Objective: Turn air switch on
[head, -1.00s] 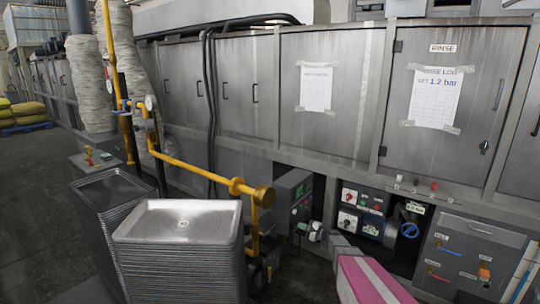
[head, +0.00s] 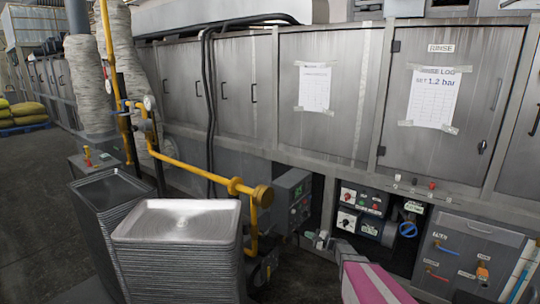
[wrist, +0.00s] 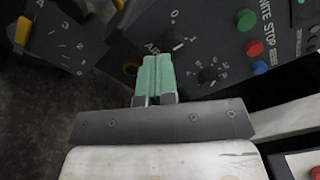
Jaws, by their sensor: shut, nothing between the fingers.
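The air switch (wrist: 173,41) is a small black rotary knob on a dark panel in the wrist view, with a partly hidden "AIR" label beside it and 0 and 1 marks around it. My gripper (wrist: 154,62) has its green fingers shut together and empty. The fingertips are just below and left of the knob in that picture and partly cover the label; I cannot tell whether they touch. In the head view my gripper (head: 318,240) is low, near the grey control box (head: 293,196). The air switch is too small to make out there.
A second numbered dial (wrist: 209,74) is close right of the fingers. Green, red and blue buttons (wrist: 254,48) are farther right. A yellow pipe (head: 190,170) and stacked trays (head: 180,262) stand left of the arm. A blue-handled valve (head: 408,229) is to the right.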

